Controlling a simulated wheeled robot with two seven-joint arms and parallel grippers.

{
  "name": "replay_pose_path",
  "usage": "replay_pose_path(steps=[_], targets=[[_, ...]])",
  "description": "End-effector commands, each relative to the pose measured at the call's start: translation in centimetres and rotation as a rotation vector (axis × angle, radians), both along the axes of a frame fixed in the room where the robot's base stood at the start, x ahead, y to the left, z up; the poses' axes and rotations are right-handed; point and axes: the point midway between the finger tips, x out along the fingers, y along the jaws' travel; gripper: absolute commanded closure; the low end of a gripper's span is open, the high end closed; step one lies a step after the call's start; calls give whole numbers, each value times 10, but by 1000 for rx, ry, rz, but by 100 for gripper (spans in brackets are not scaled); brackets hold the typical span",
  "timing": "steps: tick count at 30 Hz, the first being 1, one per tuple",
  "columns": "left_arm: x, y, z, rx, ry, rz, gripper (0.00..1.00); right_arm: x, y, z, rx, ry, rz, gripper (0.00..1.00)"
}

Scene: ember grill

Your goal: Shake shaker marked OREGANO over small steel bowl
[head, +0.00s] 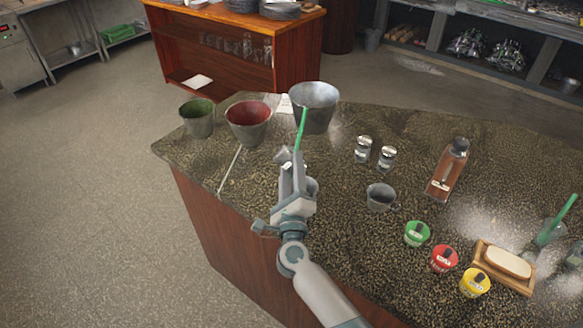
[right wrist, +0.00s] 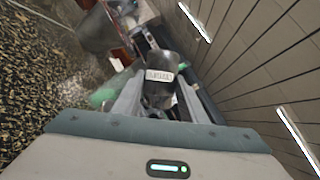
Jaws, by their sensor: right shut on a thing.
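My right gripper (head: 290,165) is raised over the left part of the counter, in front of the large pails. In the right wrist view, my right gripper (right wrist: 155,100) is shut on a dark cylindrical shaker (right wrist: 158,92) with a pale label, too small to read. In the head view the held shaker is hard to make out against the gripper. A small steel bowl (head: 380,198) stands on the counter, right of and apart from my gripper. Two more steel-topped shakers (head: 363,149) (head: 387,158) stand behind it. My left gripper is not in view.
A green pail (head: 197,118), a red-lined pail (head: 248,122) and a steel pail (head: 314,106) line the back. A green stick (head: 304,130) rises behind my gripper. A bottle (head: 448,168), several coloured tubs (head: 417,234) and a wooden tray (head: 504,270) stand right.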

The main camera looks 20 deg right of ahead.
Motion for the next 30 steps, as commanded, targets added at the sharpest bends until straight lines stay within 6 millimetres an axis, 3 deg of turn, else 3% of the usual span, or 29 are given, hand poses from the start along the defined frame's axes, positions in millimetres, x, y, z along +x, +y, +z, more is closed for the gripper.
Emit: replay_pose_path(steps=[7,9,19,30], targets=[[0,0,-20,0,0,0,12,0,0,-20,0,-1,-1,78],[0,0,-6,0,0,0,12,0,0,-5,1,-2,-1,78],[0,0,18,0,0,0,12,0,0,19,1,-1,0,78],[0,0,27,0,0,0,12,0,0,27,0,-1,-1,78]])
